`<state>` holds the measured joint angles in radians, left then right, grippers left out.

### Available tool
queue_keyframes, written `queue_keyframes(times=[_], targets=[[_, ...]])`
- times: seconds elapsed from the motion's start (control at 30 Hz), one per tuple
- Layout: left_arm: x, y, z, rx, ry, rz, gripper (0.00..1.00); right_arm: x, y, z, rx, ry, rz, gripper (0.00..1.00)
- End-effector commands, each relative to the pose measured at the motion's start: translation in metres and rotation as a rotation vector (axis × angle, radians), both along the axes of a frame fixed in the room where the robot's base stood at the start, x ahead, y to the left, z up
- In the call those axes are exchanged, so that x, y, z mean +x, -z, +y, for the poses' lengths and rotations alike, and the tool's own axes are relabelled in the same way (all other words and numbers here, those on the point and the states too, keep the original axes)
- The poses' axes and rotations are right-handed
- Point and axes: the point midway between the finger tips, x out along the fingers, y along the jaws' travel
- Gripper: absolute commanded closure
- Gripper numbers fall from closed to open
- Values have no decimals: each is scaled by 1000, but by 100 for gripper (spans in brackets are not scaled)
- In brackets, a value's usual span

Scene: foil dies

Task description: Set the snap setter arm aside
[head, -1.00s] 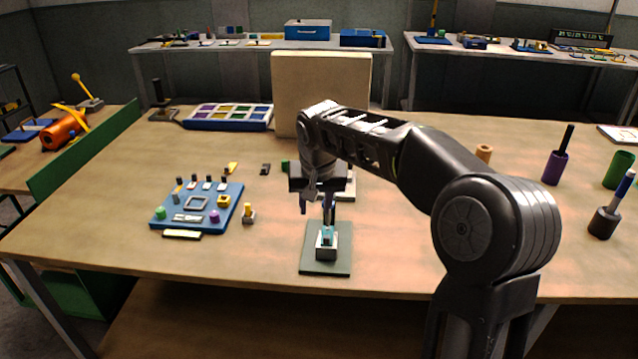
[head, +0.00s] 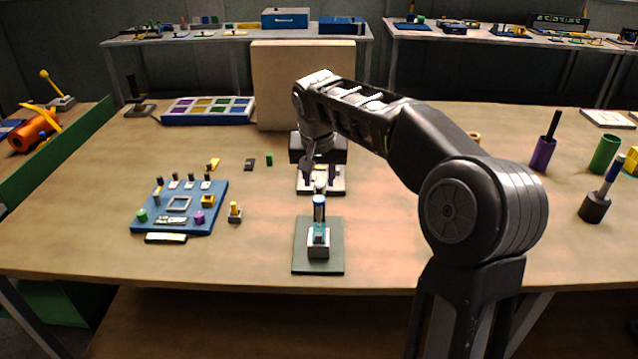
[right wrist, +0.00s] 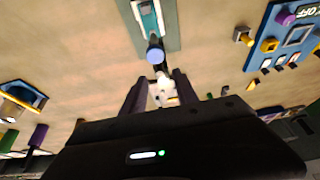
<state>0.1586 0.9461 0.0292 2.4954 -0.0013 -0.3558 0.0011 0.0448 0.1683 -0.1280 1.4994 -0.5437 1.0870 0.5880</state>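On a green mat (head: 337,262) stands a small grey block (head: 318,252) with a teal piece. A blue-topped upright piece (head: 319,200) rises at it; I cannot tell surely whether this is the snap setter arm. In the right wrist view its round blue end (right wrist: 154,55) lies just beyond my fingertips, outside them. My right gripper (head: 320,178) is behind it, pointing down in front of a pale plate with dark parts (head: 337,190). The right wrist view shows the fingers apart (right wrist: 160,90), with a whitish thing visible between them, apparently not gripped. My left gripper is out of view.
A blue board (head: 150,222) with small parts lies left, a yellow-topped piece (head: 235,212) beside it. A beige panel (head: 300,85) stands behind my gripper. A purple cup (head: 542,155), a green cup (head: 604,153) and a dark holder (head: 594,207) stand right.

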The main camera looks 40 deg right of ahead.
Motion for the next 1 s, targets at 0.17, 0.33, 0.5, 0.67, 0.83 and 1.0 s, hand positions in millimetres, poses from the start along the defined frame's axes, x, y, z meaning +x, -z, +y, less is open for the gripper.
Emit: queue_keyframes(times=[0.17,0.33,0.5,0.67,0.83,1.0], targets=[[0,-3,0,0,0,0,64,7,22,-6,0,1,1,64],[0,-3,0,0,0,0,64,10,31,-8,0,1,0,64],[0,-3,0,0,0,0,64,10,31,-8,0,1,0,64],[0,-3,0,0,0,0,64,10,31,-8,0,1,0,73],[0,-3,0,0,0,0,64,10,30,-8,0,1,0,87],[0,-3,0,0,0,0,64,10,30,-8,1,1,-1,100]])
